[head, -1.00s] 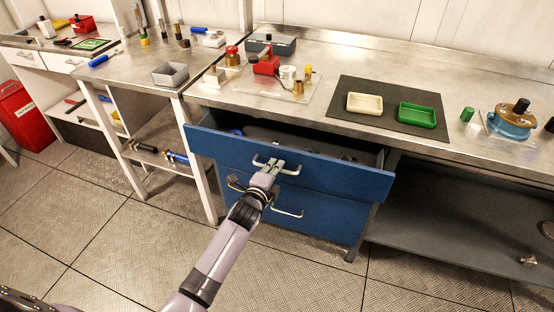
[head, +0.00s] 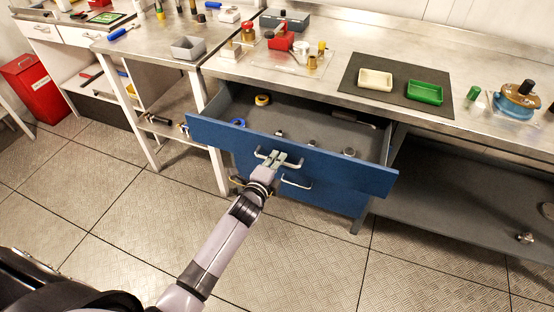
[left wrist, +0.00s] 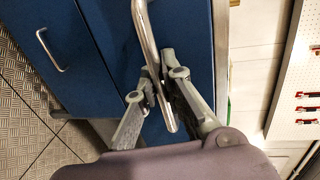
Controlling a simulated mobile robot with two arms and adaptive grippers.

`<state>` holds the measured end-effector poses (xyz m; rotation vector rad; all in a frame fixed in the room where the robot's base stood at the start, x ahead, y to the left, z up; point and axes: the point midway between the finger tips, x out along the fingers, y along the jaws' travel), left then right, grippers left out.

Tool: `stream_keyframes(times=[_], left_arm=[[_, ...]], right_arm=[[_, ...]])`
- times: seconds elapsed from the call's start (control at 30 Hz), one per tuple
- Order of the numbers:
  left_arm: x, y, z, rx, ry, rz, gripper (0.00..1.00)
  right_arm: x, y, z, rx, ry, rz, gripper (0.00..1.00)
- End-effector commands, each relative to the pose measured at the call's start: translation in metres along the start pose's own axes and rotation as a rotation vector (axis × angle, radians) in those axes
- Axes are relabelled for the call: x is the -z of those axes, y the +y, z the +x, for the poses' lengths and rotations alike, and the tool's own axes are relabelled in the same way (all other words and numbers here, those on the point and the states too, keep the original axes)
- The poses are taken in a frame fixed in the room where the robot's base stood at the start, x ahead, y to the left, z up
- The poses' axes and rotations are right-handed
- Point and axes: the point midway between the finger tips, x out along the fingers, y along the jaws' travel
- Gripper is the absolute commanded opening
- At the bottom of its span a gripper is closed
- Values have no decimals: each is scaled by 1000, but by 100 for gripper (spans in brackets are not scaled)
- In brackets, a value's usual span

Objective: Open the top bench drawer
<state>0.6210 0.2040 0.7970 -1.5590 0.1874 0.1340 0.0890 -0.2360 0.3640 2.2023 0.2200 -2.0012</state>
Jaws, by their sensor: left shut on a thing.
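The top bench drawer (head: 345,168) has a blue front and is pulled well out from under the steel workbench. Its grey inside shows, with a yellow ring (head: 262,100), a blue ring (head: 238,123) and several small metal parts. My left gripper (head: 278,160) is shut on the bar handle (head: 295,164) of this drawer. In the left wrist view the fingers (left wrist: 158,92) sit on either side of the metal handle (left wrist: 146,38). The lower drawer (head: 322,195) is closed, and its handle (head: 297,183) shows below. My right gripper is not in view.
A cream tray (head: 375,79) and a green tray (head: 425,92) stand on a dark mat on the bench (head: 330,55). A red bin (head: 38,88) stands at the far left. The floor in front of the drawers is clear.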

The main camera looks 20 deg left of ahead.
Motion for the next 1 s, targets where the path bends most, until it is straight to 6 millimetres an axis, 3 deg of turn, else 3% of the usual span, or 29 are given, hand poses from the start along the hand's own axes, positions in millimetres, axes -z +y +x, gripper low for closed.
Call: stream_keyframes(times=[0.03,0.07,0.2,0.57,0.67,1.0], left_arm=[[0,1,0,-2,0,0,0],[0,1,0,-2,0,0,9],[0,1,0,-2,0,0,18],[0,1,-5,-2,0,0,18],[0,2,-17,-3,0,1,18],[0,2,-88,-3,0,0,18]], right_arm=[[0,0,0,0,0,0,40],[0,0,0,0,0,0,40],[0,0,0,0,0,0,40],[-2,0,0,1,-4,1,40],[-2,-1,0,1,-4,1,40],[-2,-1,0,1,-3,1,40]])
